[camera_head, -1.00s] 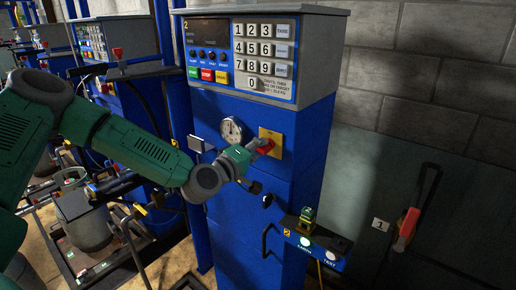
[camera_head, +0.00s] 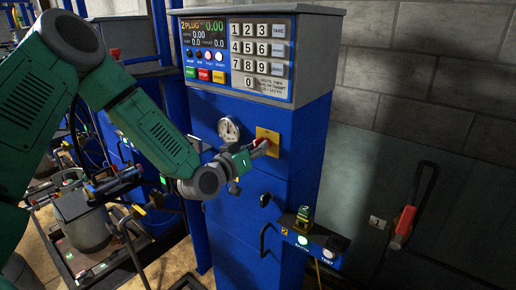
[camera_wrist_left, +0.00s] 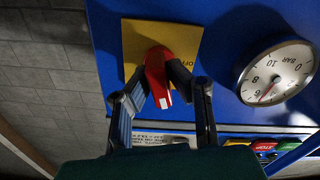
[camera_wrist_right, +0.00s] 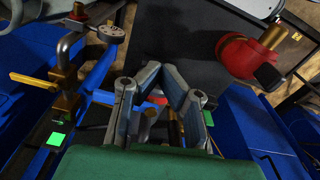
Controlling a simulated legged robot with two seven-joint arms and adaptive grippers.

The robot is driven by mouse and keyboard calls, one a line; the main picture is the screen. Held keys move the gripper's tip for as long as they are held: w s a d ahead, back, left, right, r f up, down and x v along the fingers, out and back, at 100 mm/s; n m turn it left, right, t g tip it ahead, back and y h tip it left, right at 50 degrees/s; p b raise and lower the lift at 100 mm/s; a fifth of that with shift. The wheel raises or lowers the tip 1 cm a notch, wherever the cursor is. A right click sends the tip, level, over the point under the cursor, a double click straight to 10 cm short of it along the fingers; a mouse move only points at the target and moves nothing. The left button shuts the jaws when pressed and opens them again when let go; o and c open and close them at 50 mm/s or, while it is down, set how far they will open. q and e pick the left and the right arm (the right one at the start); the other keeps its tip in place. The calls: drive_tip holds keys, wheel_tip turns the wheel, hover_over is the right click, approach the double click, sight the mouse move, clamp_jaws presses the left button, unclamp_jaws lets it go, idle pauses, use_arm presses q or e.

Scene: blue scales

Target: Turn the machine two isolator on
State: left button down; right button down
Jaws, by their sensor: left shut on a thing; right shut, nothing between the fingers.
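Machine two (camera_head: 262,195) is a blue cabinet with a grey top housing and a number 2 on its display panel. Its display (camera_head: 205,33) is lit and reads 0.00. The isolator is a red knob (camera_wrist_left: 157,66) on a yellow plate (camera_head: 267,135); the plate also shows in the left wrist view (camera_wrist_left: 133,42). My left gripper (camera_head: 259,148) is shut on the red knob, with one finger on each side of it in the left wrist view. My right gripper (camera_wrist_right: 162,78) is shut and empty in the right wrist view; it is out of the head view.
A round gauge (camera_head: 229,129) sits left of the yellow plate. A black handle (camera_head: 265,240) and a small shelf with lit buttons (camera_head: 303,240) are lower down. A red-handled lever (camera_head: 404,222) is on the right wall. Similar machines and clutter stand at left.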

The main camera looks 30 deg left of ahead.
use_arm(q)
drive_tip(key=shift+s+f+m+b, duration=0.1)
drive_tip(key=shift+f+m+b, duration=0.1)
drive_tip(key=shift+m, duration=0.65)
drive_tip(key=shift+s+f+m+b, duration=0.1)
drive_tip(key=shift+f+m, duration=0.1)
drive_tip(key=shift+m, duration=0.65)
drive_tip(key=c, duration=1.6)
unclamp_jaws()
drive_tip(key=shift+c, duration=0.2)
drive_tip(key=shift+o, duration=0.5)
drive_tip(key=shift+w+r, duration=0.1)
drive_tip(key=shift+w, duration=0.15)
drive_tip(key=shift+a, duration=0.1)
